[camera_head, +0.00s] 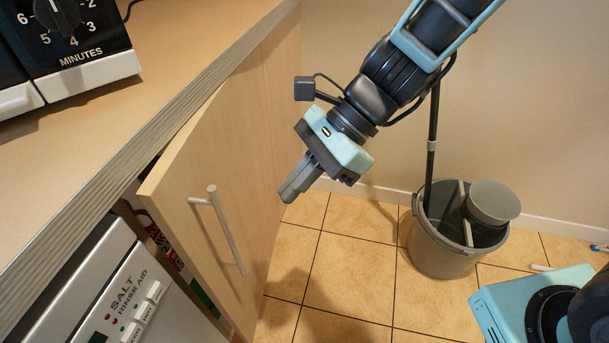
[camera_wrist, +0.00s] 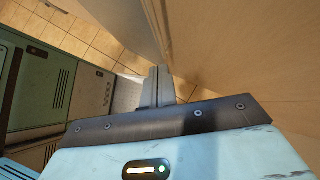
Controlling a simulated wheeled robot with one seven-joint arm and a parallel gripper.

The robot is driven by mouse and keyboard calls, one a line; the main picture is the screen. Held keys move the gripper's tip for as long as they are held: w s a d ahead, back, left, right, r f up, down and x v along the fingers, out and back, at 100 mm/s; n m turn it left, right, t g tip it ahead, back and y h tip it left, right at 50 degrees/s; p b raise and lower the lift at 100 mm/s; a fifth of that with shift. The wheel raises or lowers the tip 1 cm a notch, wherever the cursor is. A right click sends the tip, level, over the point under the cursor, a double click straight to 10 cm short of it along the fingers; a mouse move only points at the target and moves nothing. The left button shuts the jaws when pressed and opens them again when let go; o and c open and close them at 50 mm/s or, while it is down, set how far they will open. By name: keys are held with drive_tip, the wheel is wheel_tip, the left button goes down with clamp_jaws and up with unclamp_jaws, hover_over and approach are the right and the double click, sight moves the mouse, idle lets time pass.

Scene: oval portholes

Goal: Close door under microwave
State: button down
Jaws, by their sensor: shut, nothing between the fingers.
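The light wood cabinet door (camera_head: 229,165) under the counter stands partly open in the head view, with a dark gap at its left edge. A metal bar handle (camera_head: 222,230) is on its outer face. My gripper (camera_head: 290,192) is shut and empty, in the air to the right of the door's outer face. I cannot tell whether it touches the door. In the wrist view the shut fingers (camera_wrist: 157,88) show beside a wood surface (camera_wrist: 215,60). The microwave (camera_head: 65,45) sits on the counter at the upper left.
The counter (camera_head: 150,75) overhangs the door. A white dishwasher (camera_head: 125,295) is left of the door, and packages show in the gap. A grey bucket (camera_head: 440,250) with a mop stands at the right. The tiled floor (camera_head: 345,265) between is clear.

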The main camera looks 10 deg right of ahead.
drive_tip(key=s+a+f+b, duration=0.1)
drive_tip(key=s+a+f, duration=0.1)
drive_tip(key=a, duration=0.5)
drive_tip(key=shift+s+f+b, duration=0.15)
drive_tip(key=shift+f+b, duration=0.2)
drive_tip(key=shift+f, duration=0.35)
